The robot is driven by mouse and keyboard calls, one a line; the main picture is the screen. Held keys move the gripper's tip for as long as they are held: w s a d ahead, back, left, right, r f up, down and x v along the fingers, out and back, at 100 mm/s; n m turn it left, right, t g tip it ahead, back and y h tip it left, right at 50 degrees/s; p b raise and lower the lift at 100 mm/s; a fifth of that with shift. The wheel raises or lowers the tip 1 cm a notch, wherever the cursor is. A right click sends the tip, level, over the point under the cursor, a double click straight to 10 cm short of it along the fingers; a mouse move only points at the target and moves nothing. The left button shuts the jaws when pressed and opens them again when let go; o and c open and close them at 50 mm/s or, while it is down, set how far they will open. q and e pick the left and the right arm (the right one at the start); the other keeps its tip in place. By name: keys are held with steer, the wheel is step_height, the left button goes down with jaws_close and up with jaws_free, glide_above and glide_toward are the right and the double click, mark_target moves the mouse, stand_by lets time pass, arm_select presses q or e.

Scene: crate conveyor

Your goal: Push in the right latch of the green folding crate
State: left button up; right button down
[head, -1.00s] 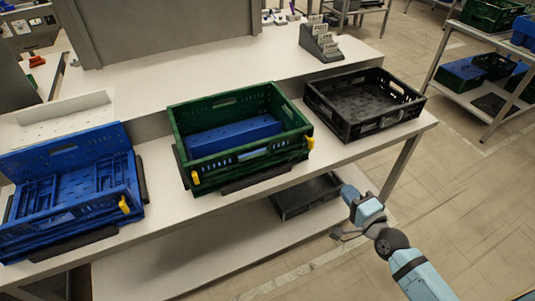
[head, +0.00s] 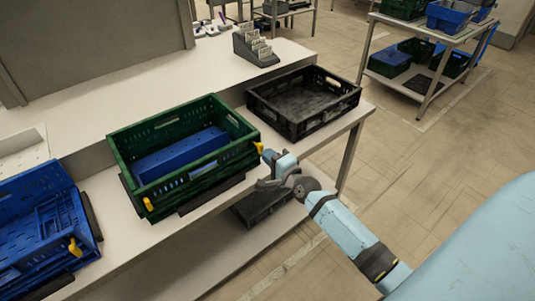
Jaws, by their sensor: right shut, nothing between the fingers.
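The green folding crate (head: 190,112) stands upright on the white table with a blue box or panel (head: 180,155) inside it. Its right latch (head: 259,147) is a yellow tab at the right front corner. Its left latch (head: 148,204) is a yellow tab at the left front corner. My right gripper (head: 266,156) is shut and empty, with its tip right by the right latch. I cannot tell whether it touches the latch. My left gripper is not in view.
A black crate (head: 318,118) stands to the right of the green crate. A blue crate (head: 32,262) with a yellow latch lies at the left. A dark crate (head: 262,203) sits on the lower shelf (head: 185,270). A card holder (head: 255,48) stands at the back. Open floor lies to the right.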

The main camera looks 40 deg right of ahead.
steer(key=shift+w, duration=0.4)
steer(key=shift+w, duration=0.1)
